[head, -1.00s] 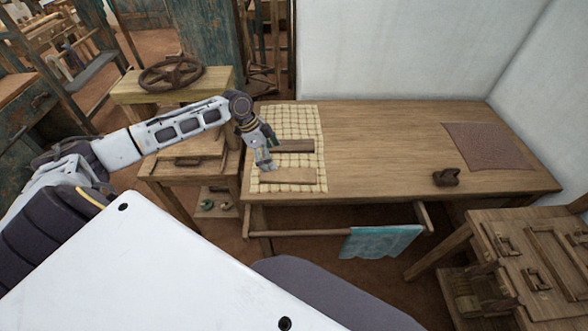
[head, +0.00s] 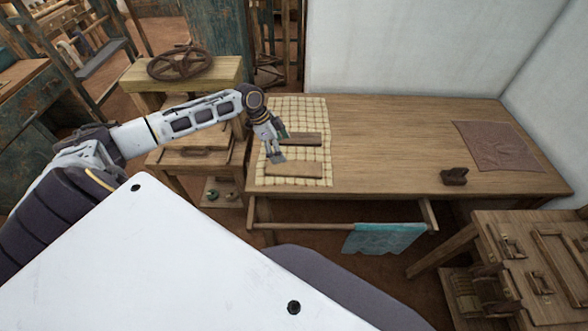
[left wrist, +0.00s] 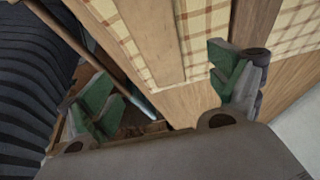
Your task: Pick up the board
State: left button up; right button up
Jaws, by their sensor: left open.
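Two flat wooden boards lie on a cream checked cloth (head: 310,108) at the left end of the table. The farther, darker board (head: 305,139) has its left end beside my left gripper (head: 279,145). The nearer board (head: 295,171) lies toward the front edge. My left gripper is open and empty above the cloth's left side. In the left wrist view its green-padded fingers (left wrist: 168,90) stand wide apart, with one board (left wrist: 150,38) showing beyond the gap and another board (left wrist: 254,22) near the right finger. Which board is meant, I cannot tell.
The wooden table (head: 400,135) is mostly clear in the middle. A dark wooden block (head: 454,177) and a brown sheet (head: 497,146) lie to the right. A teal cloth (head: 385,238) hangs from a front rail. A stand with a wheel (head: 180,63) is at left.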

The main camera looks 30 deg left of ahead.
pick_arm(q)
send_over(294, 167)
jog(key=s+a, duration=0.1)
jog(key=a, duration=0.1)
jog(key=shift+s+a+f, duration=0.1)
jog(key=shift+f, duration=1.15)
jog(key=shift+s+a+f, duration=0.1)
jog(key=shift+f, duration=1.15)
jog(key=shift+f, duration=0.1)
jog(key=shift+p+x, duration=0.5)
jog(key=shift+x, duration=2)
jog(key=shift+d, duration=0.1)
jog(key=shift+w, duration=0.1)
jog(key=c, duration=1.2)
jog(key=shift+r+b, duration=0.35)
jog(key=shift+r, duration=4.75)
